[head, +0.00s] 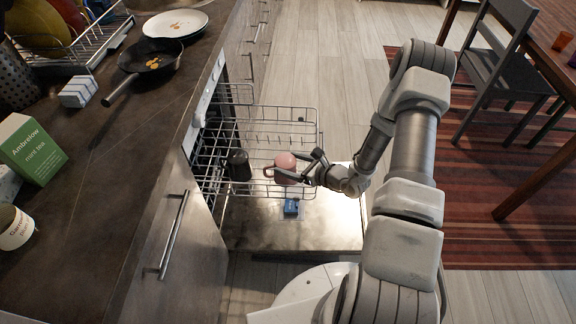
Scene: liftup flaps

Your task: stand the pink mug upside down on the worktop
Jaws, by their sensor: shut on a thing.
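The pink mug (287,168) is at the upper rack (262,133) of the open dishwasher, with its handle toward the left. My gripper (293,168) reaches in from the right and is shut on the mug, its dark fingers around the mug's side. I cannot tell whether the mug still touches the rack. The dark worktop (150,140) runs along the left, higher than the rack.
A black cup (238,166) stands in the rack left of the mug. A blue packet (291,207) lies on the dishwasher door (330,232). The worktop holds a pan (150,62), a plate (176,24), a tea box (32,148) and a can (15,228). Its middle is clear.

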